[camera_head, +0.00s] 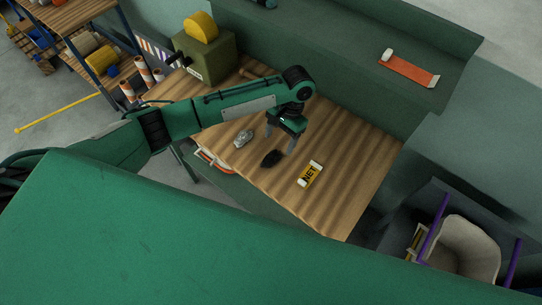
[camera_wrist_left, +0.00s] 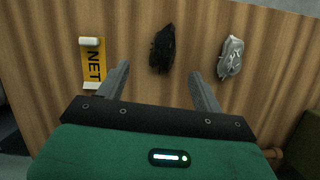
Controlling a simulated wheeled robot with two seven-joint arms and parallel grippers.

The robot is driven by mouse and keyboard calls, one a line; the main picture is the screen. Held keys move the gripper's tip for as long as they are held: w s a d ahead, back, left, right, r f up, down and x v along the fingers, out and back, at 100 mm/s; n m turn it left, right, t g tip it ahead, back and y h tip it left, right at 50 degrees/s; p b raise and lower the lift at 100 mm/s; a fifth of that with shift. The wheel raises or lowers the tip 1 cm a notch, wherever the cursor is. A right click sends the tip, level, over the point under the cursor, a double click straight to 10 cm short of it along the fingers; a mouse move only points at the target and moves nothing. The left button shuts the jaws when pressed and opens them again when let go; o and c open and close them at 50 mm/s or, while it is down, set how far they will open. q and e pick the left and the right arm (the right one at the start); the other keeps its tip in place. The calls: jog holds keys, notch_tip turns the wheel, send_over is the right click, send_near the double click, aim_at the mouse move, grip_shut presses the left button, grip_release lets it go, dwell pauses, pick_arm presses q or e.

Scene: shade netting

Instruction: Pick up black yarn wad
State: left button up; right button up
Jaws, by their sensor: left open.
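The black yarn wad (camera_head: 272,158) lies on the wooden table, a small dark clump. In the left wrist view the wad (camera_wrist_left: 162,48) lies beyond the fingertips, between their lines. My left gripper (camera_head: 281,146) is open and empty, reaching down over the table just by the wad. Its two grey fingers show in the left wrist view (camera_wrist_left: 158,72), apart from each other. My right gripper is not in view.
A grey crumpled wad (camera_head: 243,138) lies left of the black one. A yellow NET label (camera_head: 310,174) lies to the right. A green box with a yellow roll (camera_head: 204,55) stands at the back left. An orange strip (camera_head: 409,69) lies on the green shelf. A bag (camera_head: 463,250) hangs at the lower right.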

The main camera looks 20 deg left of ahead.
aim_at(272, 156)
pick_arm(q)
jog(key=x, duration=0.2)
jog(key=shift+s+a+f, duration=0.1)
jog(key=shift+f, duration=0.2)
jog(key=shift+s+a+f+p, duration=0.15)
jog(key=shift+f+p, duration=0.1)
jog(key=shift+p, duration=0.2)
jog(key=x, duration=0.1)
jog(key=p+x, duration=0.1)
jog(key=x, duration=0.1)
jog(key=shift+a+f+p, duration=0.2)
jog(key=shift+a+p, duration=0.1)
jog(key=shift+s+f, duration=0.2)
jog(key=shift+f, duration=0.35)
jog(key=c, duration=1.1)
